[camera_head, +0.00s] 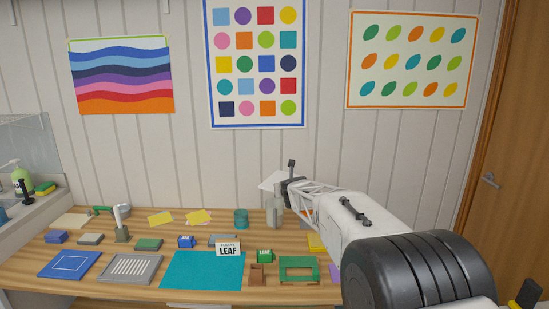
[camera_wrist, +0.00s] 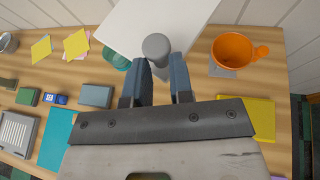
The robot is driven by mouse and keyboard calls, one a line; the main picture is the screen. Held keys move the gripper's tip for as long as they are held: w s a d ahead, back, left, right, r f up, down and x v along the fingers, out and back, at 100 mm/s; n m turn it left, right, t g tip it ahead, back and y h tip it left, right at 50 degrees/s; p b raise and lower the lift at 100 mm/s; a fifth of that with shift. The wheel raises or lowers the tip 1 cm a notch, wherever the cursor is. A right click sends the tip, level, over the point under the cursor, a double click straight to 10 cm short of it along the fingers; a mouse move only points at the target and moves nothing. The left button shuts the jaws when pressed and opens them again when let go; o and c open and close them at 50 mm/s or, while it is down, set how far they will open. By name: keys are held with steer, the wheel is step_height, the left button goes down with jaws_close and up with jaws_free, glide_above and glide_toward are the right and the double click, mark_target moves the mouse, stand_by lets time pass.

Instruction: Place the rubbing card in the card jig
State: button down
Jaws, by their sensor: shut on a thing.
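A white card (camera_head: 274,181), which appears to be the rubbing card, is at the tip of my gripper (camera_head: 284,188), tilted and above the back of the table. In the wrist view the card (camera_wrist: 130,22) extends beyond the fingers of my gripper (camera_wrist: 160,85). A grey round-topped piece (camera_wrist: 156,47) shows between the fingertips in front of the card; whether it is fixed to the card is unclear. The card jig is not certain: a green frame (camera_head: 299,259) with a rectangular opening lies at the front, right of a brown block. My gripper is shut on the card.
An orange mug (camera_wrist: 232,50) is at right.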

steer(key=s+d+f+m+h, duration=0.3)
steer(key=d+m+h, duration=0.15)
steer(key=d, duration=0.65)
steer(key=s+d+f, duration=0.1)
steer(key=f, duration=0.4)
steer(key=s+d+f+m+h, duration=0.1)
steer(key=s+f, duration=0.1)
steer(key=f, duration=0.3)
steer(key=s+d+f+h, duration=0.1)
steer(key=s+f, duration=0.1)
steer(key=f, duration=0.4)
steer(key=shift+s+d, duration=0.2)
steer(key=shift+s, duration=0.05)
steer(key=shift+f, duration=0.1)
